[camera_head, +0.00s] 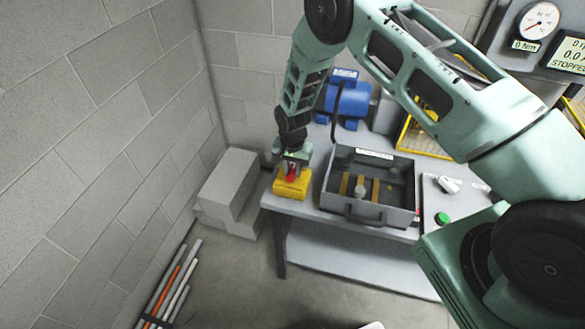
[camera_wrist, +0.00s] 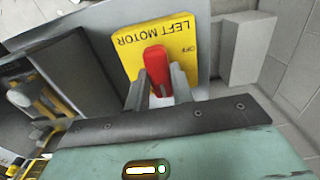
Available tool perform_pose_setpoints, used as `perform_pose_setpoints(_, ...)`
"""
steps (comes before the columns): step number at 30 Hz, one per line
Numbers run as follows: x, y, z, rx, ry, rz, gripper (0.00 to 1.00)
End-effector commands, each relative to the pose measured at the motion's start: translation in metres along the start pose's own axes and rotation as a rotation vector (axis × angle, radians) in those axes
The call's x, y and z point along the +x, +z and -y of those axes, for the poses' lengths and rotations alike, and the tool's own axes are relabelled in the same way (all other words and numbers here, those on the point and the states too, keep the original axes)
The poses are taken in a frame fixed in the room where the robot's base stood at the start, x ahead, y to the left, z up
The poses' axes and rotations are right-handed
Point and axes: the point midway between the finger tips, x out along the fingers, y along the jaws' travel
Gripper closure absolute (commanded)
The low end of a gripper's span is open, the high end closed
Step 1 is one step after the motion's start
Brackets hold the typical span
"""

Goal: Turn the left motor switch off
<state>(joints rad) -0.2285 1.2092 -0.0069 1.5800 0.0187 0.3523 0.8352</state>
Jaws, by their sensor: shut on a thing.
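The left motor switch is a yellow box (camera_head: 291,187) at the left front corner of the grey bench. In the wrist view its yellow plate (camera_wrist: 190,42) reads LEFT MOTOR upside down, with OFF marked near the right edge. A red handle (camera_wrist: 157,70) stands on the plate. My gripper (camera_wrist: 161,88) is shut on the red handle, one finger on each side. The handle's lower end is partly hidden by the fingers. In the head view my gripper (camera_head: 291,168) is above the yellow box, and little of the red handle shows.
A grey open tray (camera_head: 362,214) with a front handle stands right of the switch. A blue motor (camera_head: 348,100) is behind it. A green button (camera_head: 442,218) and a dial gauge (camera_head: 538,20) are at right. Grey blocks (camera_head: 228,185) stand by the left wall.

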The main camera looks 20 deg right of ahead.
Motion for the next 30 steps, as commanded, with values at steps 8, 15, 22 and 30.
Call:
perform_pose_setpoints(8, 0.0024, 0.0001, -0.0002, -0.071, 0.0, 0.0, 0.99)
perform_pose_setpoints(15, 0.0039, -0.0007, 0.0, -0.242, -0.001, -0.001, 0.99)
perform_pose_setpoints(22, 0.0039, -0.0003, 0.0002, -0.458, -0.001, -0.001, 0.99)
perform_pose_setpoints(30, 0.0027, -0.0006, 0.0002, -0.715, -0.001, -0.001, 0.99)
